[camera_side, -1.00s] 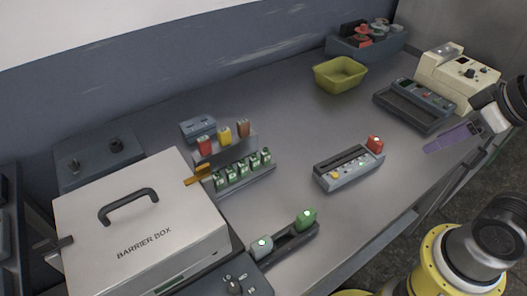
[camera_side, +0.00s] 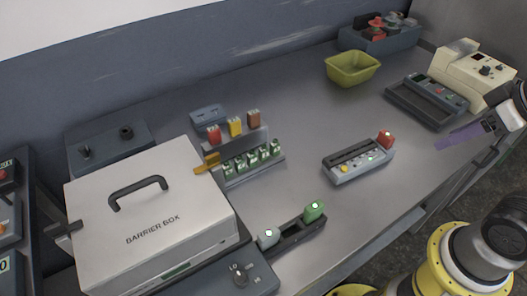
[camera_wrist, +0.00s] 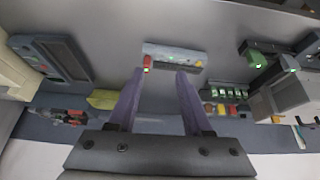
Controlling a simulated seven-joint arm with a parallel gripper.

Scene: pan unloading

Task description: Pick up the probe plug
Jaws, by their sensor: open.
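A small grey meter unit (camera_side: 358,161) lies on the bench with a red plug (camera_side: 385,139) standing at its right end. The red plug may be the probe plug; no label shows. The unit also shows in the wrist view (camera_wrist: 174,57), with the red plug (camera_wrist: 147,62) at its left end. My gripper (camera_side: 438,145) has purple fingers and hangs to the right of the unit, apart from it. In the wrist view my gripper (camera_wrist: 160,72) is open and empty, with the red plug beyond the left fingertip.
A silver barrier box (camera_side: 150,215) stands at the left. A yellow-green bin (camera_side: 352,68), a dark tray (camera_side: 425,103) and a beige instrument (camera_side: 470,75) are at the back right. Bench around the meter unit is clear.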

